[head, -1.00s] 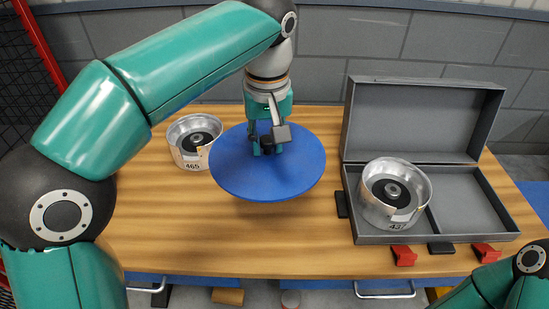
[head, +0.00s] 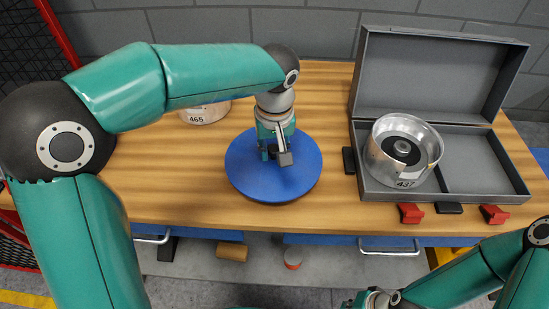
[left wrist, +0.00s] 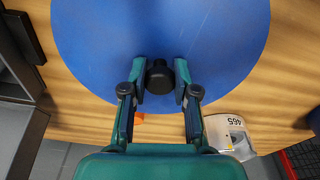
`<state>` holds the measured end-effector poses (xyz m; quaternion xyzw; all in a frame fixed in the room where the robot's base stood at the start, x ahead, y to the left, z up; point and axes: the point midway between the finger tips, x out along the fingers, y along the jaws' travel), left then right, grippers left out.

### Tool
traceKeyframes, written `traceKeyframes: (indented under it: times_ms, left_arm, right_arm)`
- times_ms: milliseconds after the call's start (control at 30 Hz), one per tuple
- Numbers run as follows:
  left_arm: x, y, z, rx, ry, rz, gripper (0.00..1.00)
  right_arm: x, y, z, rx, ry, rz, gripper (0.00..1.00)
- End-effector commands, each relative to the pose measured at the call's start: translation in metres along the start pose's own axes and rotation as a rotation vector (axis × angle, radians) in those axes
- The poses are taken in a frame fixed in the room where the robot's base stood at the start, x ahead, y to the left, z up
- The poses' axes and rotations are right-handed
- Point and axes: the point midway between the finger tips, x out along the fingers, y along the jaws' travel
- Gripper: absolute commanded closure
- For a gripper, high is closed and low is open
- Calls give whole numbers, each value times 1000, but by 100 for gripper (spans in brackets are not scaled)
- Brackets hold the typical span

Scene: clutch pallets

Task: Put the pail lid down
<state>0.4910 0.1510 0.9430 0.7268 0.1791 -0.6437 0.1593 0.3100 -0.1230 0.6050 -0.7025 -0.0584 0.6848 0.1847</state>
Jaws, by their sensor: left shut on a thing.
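The pail lid is a round blue disc (head: 250,178) with a black knob (left wrist: 159,76) at its middle. It lies flat, level with the wooden tabletop, at or just above it; a thin dark shadow hugs its near edge, and I cannot tell whether it touches. My left gripper (head: 274,157) is over the lid, shut on the knob. In the left wrist view its two fingers (left wrist: 158,88) stand on either side of the knob. My right arm shows at the lower right in the head view; its gripper end (head: 374,299) is cut off by the bottom edge.
A metal pail marked 465 (head: 206,113) stands behind the lid, partly hidden by my left arm. An open grey case (head: 487,190) on the right holds a pail marked 43-something (head: 404,150). Red clips (head: 411,213) lie at its front. Bare wood (head: 165,195) surrounds the lid.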

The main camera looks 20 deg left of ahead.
Motion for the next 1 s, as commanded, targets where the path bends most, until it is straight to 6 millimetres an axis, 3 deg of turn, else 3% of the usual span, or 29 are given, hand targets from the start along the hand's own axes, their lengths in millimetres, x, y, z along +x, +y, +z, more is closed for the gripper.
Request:
traceKeyframes:
  times_ms: [200,567,600,700,733,1000]
  left_arm:
    - [30,0,4,0,-2,-1,100]
    - [34,0,4,0,0,0,100]
    - [34,0,4,0,-1,-1,66]
    - [33,0,4,0,-1,-1,50]
    - [33,0,4,0,-1,-1,46]
    - [33,0,4,1,-1,0,46]
  right_arm:
    - [2,1,0,0,0,0,100]
    - [4,2,0,0,0,0,100]
    - [4,1,0,0,0,0,100]
    - [3,1,0,0,0,0,100]
    - [3,1,0,0,0,0,100]
    - [3,1,0,0,0,0,100]
